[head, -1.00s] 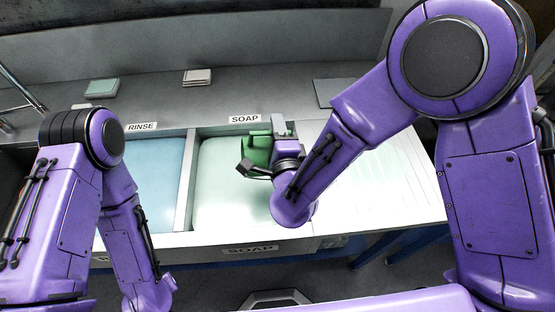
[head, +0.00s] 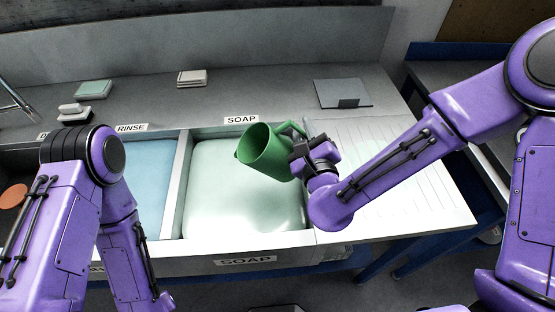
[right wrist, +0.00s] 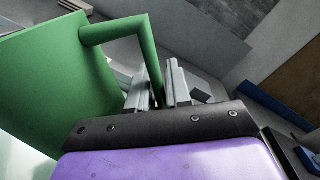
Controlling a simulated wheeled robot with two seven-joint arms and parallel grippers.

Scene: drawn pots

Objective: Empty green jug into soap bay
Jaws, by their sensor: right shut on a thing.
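The green jug (head: 266,155) is held above the right part of the soap bay (head: 215,205), tilted with its mouth toward the left. The bay is filled with pale whitish-green foam or liquid and has SOAP labels at its back and front. My right gripper (head: 300,147) is shut on the jug's handle; in the right wrist view the fingers (right wrist: 158,88) close around the handle of the jug (right wrist: 50,75). I cannot see any stream leaving the jug, nor what is inside it. My left arm comes in at the left, but its gripper is not in view.
The blue rinse bay (head: 152,180) lies left of the soap bay behind a thin divider. A ribbed drainboard (head: 400,185) is on the right, clear. Sponges or cloths (head: 192,78) and a grey plate-like thing (head: 342,94) lie on the back ledge.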

